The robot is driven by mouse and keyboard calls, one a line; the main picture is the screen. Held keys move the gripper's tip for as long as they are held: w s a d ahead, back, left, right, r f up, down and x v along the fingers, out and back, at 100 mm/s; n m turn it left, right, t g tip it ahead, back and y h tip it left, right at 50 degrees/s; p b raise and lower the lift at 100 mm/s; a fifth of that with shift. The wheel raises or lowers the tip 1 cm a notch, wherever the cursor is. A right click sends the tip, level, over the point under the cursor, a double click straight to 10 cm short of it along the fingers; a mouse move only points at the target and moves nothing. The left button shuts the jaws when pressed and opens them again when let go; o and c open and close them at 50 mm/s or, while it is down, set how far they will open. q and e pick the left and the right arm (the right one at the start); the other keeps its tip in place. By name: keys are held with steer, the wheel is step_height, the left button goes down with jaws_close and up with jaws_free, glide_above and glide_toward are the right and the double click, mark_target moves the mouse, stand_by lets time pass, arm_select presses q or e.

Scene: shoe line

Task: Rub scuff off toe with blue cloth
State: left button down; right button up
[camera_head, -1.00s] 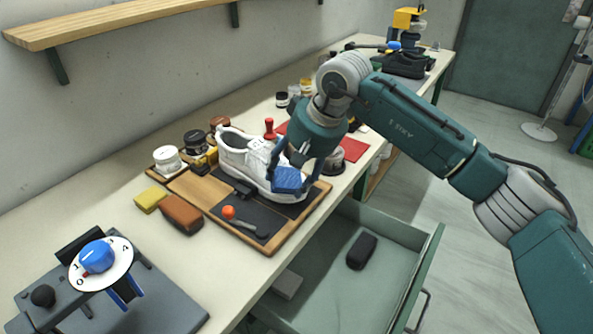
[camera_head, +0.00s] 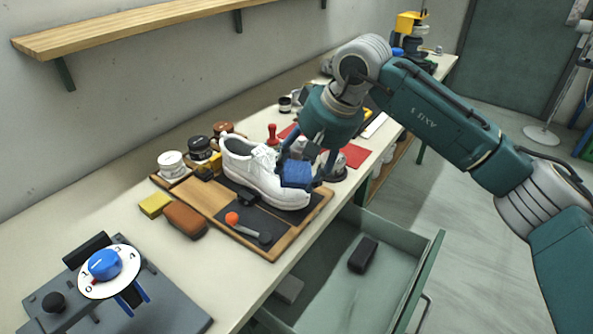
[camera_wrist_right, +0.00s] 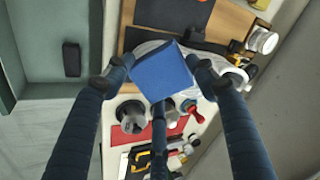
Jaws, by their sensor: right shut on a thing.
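A white shoe (camera_head: 258,172) rests on the wooden tray (camera_head: 268,252), its toe towards the lower right. My right gripper (camera_head: 308,172) is shut on the blue cloth (camera_head: 296,174), which is folded into a block and sits at the toe end of the shoe. In the right wrist view the cloth (camera_wrist_right: 162,72) is between the fingers and hides much of the shoe (camera_wrist_right: 150,48). Whether the cloth touches the toe I cannot tell. No scuff shows; the cloth and gripper cover part of the toe. My left gripper is not in view.
An orange-tipped tool (camera_head: 234,219) lies on the tray in front of the shoe. A brown block (camera_head: 186,220) and a yellow sponge (camera_head: 155,204) lie left of it. Jars (camera_head: 172,164) stand behind. An open drawer (camera_head: 385,262) juts out below the bench.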

steer(key=shift+s+d+r, duration=0.1)
steer(key=shift+r, duration=0.15)
steer(key=shift+r, duration=0.1)
steer(key=shift+p+v, duration=0.6)
steer(key=shift+v, duration=0.9)
